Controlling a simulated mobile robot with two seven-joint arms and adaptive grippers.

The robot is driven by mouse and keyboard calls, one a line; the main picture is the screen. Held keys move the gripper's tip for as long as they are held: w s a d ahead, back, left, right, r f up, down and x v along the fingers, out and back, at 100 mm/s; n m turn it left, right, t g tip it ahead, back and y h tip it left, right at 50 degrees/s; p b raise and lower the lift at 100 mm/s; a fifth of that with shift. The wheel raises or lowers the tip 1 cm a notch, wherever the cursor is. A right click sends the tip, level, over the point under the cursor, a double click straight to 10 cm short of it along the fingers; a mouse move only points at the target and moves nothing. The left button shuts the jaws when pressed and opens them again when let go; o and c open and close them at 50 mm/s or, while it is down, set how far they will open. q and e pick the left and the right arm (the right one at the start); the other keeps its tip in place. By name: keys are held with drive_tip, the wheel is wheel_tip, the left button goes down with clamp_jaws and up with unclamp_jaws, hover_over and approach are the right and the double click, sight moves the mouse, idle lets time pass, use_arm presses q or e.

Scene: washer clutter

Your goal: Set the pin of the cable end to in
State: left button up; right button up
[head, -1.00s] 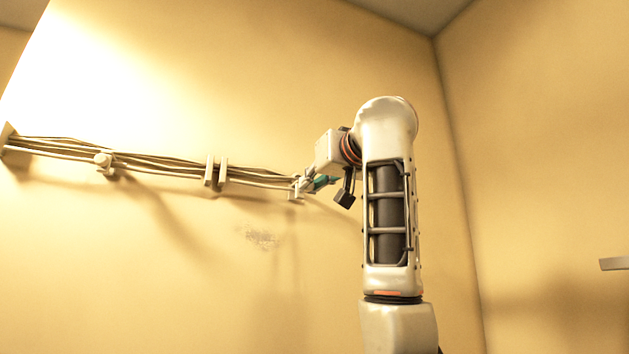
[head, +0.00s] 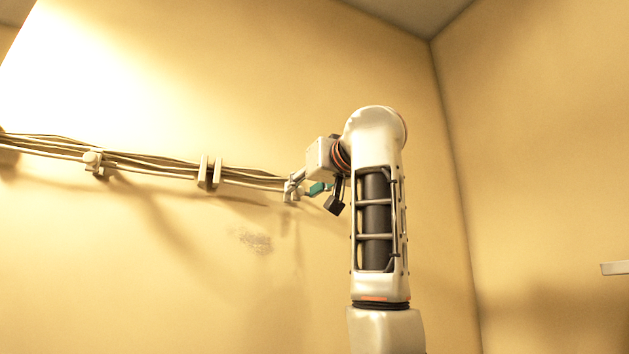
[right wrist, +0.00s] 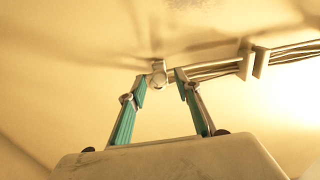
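A bundle of thin cables (head: 135,161) runs along the wall and ends at the right in a small pale fitting (head: 290,192), the cable end. The right wrist view shows this end as a small whitish rounded piece (right wrist: 158,74); its pin cannot be made out. My right gripper (head: 298,183) is at the cable end, its teal-padded fingers partly hidden in the head view. In the right wrist view my right gripper (right wrist: 160,80) has its fingers apart, with the end piece showing between the tips. I cannot tell whether they touch it. My left gripper is not in view.
A pair of pale upright clips (head: 210,172) and a rounded clip (head: 97,160) hold the cables to the wall. A dark scuff (head: 256,242) marks the wall below. A pale ledge (head: 615,268) juts in at the far right. The wall around is otherwise bare.

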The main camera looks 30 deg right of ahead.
drive_tip(key=s, duration=1.1)
drive_tip(key=shift+s+a, duration=0.25)
drive_tip(key=shift+a, duration=0.05)
